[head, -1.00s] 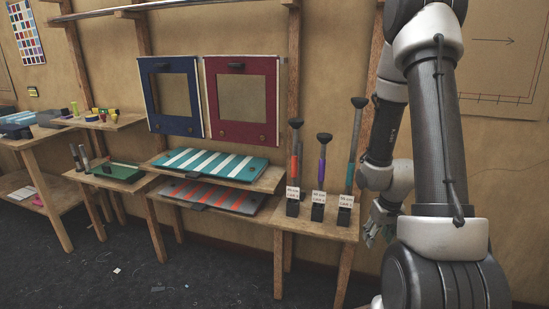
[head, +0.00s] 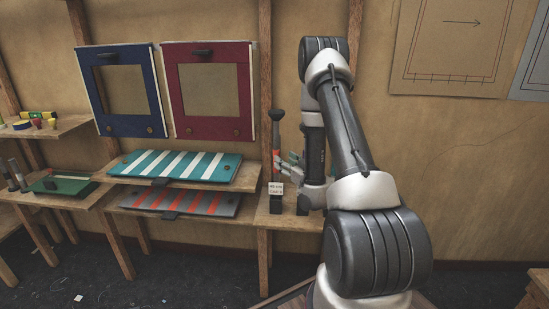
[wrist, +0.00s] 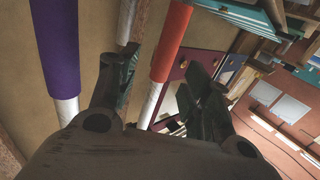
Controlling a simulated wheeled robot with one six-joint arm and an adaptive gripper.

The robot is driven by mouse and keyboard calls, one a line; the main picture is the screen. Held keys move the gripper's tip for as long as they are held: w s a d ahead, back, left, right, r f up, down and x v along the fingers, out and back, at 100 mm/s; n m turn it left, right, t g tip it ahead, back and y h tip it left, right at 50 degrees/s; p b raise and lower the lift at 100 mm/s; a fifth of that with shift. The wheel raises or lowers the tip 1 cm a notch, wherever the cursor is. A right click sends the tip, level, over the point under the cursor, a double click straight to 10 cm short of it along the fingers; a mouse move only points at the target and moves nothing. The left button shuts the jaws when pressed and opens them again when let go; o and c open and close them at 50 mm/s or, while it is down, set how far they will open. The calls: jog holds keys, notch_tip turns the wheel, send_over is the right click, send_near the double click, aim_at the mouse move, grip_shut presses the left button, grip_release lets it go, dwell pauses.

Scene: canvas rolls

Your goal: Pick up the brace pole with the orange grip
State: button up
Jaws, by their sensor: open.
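The brace pole with the orange grip (head: 276,162) stands upright at the left of the pole stand in the head view, with a dark flared top. In the wrist view its orange grip (wrist: 172,42) shows between my two fingers, with pale pole below it. My gripper (wrist: 163,72) is open around the line of this pole; I cannot tell whether a finger touches it. In the head view my gripper (head: 287,158) is just right of the pole, partly hidden by my arm. A pole with a purple grip (wrist: 55,45) shows left of my fingers in the wrist view.
A labelled holder (head: 276,190) and a black holder (head: 303,205) sit on the wooden shelf. My arm hides the other poles in the head view. Striped canvas panels (head: 185,165) lie on shelves to the left. Blue (head: 83,85) and maroon (head: 174,92) frames hang above.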

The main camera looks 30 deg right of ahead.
jog(key=w, duration=0.4)
jog(key=w+a, duration=0.1)
jog(key=w, duration=0.1)
jog(key=shift+w+r, duration=0.1)
jog(key=shift+r, duration=0.05)
grip_shut()
